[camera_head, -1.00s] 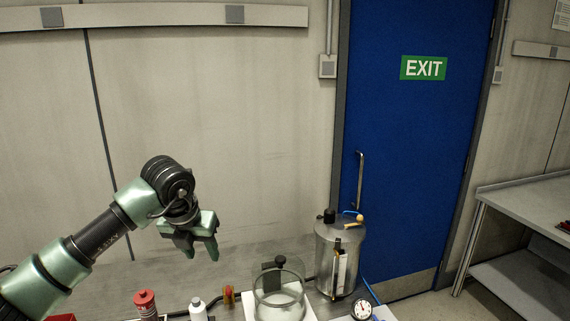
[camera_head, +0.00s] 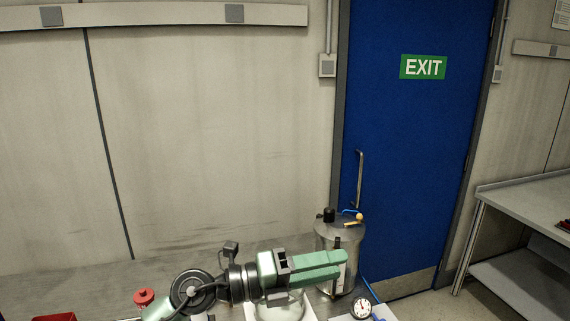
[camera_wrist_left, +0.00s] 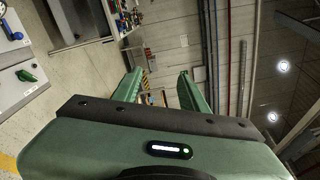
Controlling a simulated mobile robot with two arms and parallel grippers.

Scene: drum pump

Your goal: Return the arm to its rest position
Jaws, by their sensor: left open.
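My left gripper (camera_head: 338,265) reaches across the lower middle of the head view. Its green fingers point right, in front of the lower body of the steel drum (camera_head: 335,234). I cannot tell whether they touch the drum. The gripper is open, and nothing shows in it. In the left wrist view the two green fingers (camera_wrist_left: 157,80) stand apart with the far room between them. A glass vessel (camera_head: 284,308) is mostly hidden below the gripper. My right gripper is not in view.
A red-capped bottle (camera_head: 144,297) stands at the lower left beside my arm. A dial gauge (camera_head: 362,309) sits right of the gripper. A blue door (camera_head: 415,150) stands behind, and a metal side table (camera_head: 525,200) is at the right. The wall above the arm is clear.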

